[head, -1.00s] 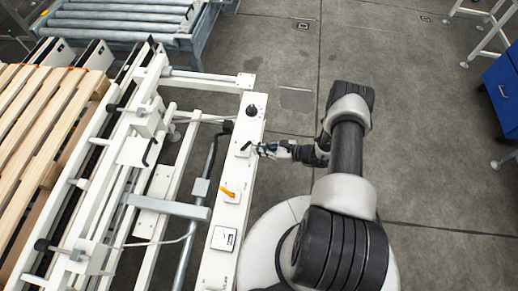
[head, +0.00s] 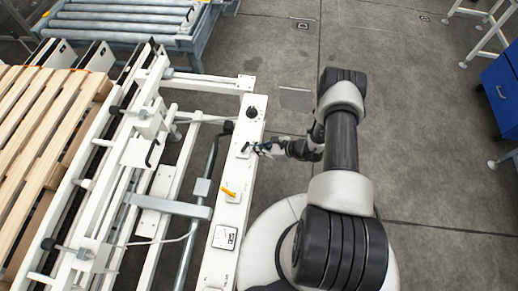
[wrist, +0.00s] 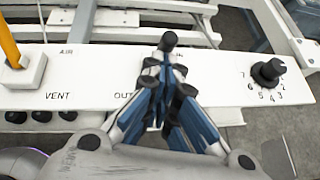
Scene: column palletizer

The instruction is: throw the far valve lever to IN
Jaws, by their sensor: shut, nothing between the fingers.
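The far valve lever shows in the wrist view as a black rounded tip (wrist: 168,40) just beyond my fingertips, above the white control panel (wrist: 100,72). My gripper (wrist: 165,78) is shut, with nothing held, right at this lever; I cannot tell whether they touch. In the head view my gripper (head: 254,148) is over the panel (head: 216,262), between the black dial and the yellow lever.
A yellow lever (wrist: 9,45) stands on a white block at the left, by AIR and VENT. A black numbered dial (wrist: 267,72) is at the right. A gauge (head: 225,237) is on the panel's near end.

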